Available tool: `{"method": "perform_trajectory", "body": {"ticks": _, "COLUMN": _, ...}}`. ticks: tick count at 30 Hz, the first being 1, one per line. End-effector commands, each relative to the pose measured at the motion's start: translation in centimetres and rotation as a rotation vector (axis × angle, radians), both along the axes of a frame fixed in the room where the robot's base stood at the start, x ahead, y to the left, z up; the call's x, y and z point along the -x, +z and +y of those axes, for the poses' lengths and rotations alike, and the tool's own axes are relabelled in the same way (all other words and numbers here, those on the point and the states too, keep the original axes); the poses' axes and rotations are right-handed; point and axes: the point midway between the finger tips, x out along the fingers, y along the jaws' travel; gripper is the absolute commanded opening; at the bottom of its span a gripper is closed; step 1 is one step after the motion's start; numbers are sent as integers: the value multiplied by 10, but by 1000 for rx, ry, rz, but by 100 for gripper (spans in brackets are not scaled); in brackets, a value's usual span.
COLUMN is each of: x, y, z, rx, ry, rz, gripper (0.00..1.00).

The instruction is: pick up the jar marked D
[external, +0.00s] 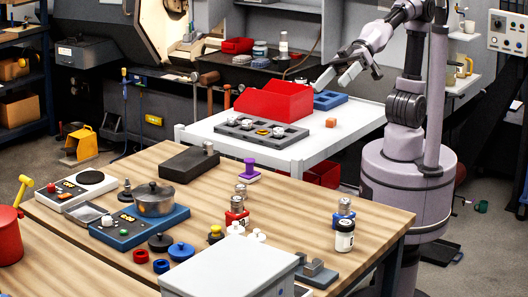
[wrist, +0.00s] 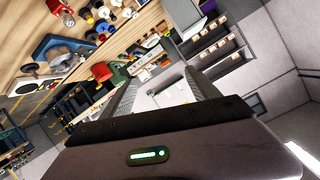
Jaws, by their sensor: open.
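I cannot read a letter D on any jar. A small jar with a white label (external: 344,238) stands upright at the right side of the wooden table. Just behind it is a silver-topped container in a blue holder (external: 344,217). A similar one in a red holder (external: 237,216) stands further left. My gripper (external: 336,82) is raised above the white bench, behind the table and well away from these jars. Its fingers are apart and nothing is between them. The wrist view shows the open fingers (wrist: 157,88), with the scene steeply tilted.
The wooden table (external: 305,205) also bears a pot (external: 154,199) on a blue unit, a purple stand (external: 250,170) and a large pale box (external: 228,272) at the front. The white bench (external: 350,127) holds a red bin (external: 285,99) and a grey tray (external: 250,139).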

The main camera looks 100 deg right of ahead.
Motion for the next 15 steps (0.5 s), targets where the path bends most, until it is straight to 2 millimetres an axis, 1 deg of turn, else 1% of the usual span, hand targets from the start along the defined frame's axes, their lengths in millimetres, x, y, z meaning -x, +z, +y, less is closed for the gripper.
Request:
{"method": "perform_trajectory", "body": {"ticks": 1, "x": 3, "y": -7, "z": 24, "rx": 5, "ry": 14, "rz": -32, "gripper": 70}}
{"method": "perform_trajectory", "body": {"ticks": 3, "x": 8, "y": -13, "z": 52, "rx": 22, "ry": 6, "rz": -83, "gripper": 70}}
{"method": "perform_trajectory", "body": {"ticks": 5, "x": 14, "y": -22, "z": 73, "rx": 50, "ry": -4, "rz": -118, "gripper": 70}}
{"method": "perform_trajectory", "body": {"ticks": 6, "x": 19, "y": -29, "z": 85, "rx": 77, "ry": -12, "rz": -139, "gripper": 70}}
{"method": "perform_trajectory", "body": {"ticks": 8, "x": 30, "y": -42, "z": 101, "rx": 123, "ry": -25, "rz": -166, "gripper": 70}}
{"method": "perform_trajectory", "body": {"ticks": 9, "x": 38, "y": -52, "z": 110, "rx": 161, "ry": -34, "rz": -183, "gripper": 70}}
{"method": "perform_trajectory", "body": {"ticks": 11, "x": 52, "y": -68, "z": 122, "rx": 226, "ry": -43, "rz": -207, "gripper": 70}}
{"method": "perform_trajectory", "body": {"ticks": 12, "x": 63, "y": -80, "z": 129, "rx": 275, "ry": -49, "rz": -222, "gripper": 70}}
{"method": "perform_trajectory", "body": {"ticks": 13, "x": 68, "y": -89, "z": 131, "rx": 307, "ry": -54, "rz": -231, "gripper": 70}}
{"method": "perform_trajectory", "body": {"ticks": 15, "x": 63, "y": -116, "z": 126, "rx": 304, "ry": -59, "rz": -228, "gripper": 70}}
